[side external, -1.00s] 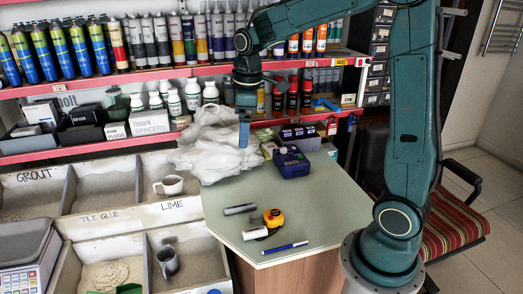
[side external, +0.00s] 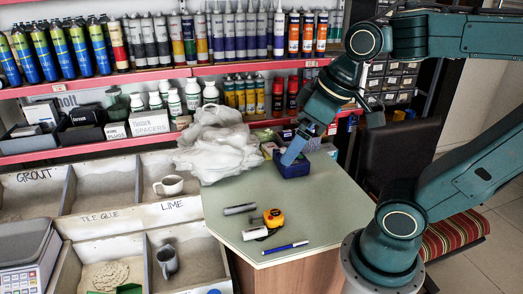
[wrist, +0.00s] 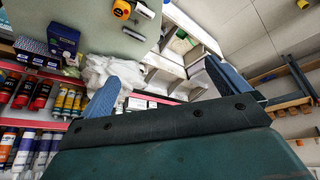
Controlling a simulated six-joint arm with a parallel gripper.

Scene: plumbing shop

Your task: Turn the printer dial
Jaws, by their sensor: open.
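The printer appears to be the small dark blue box (side external: 293,168) at the far edge of the green worktop (side external: 270,209). The box also shows at the upper left of the wrist view (wrist: 64,40). Its dial is too small to make out. My gripper (side external: 288,160) comes down from the upper right, and its blue finger overlaps the box in the side view; I cannot tell whether it touches. In the wrist view my gripper's fingers (wrist: 163,72) are wide apart with nothing between them, and the box lies outside them.
A crumpled white plastic bag (side external: 215,148) lies left of the box. A yellow tape measure (side external: 273,218), a grey cylinder (side external: 239,209) and a blue marker (side external: 285,248) lie nearer the front. Shelves of bottles and tubes (side external: 250,35) stand behind. The worktop's right part is clear.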

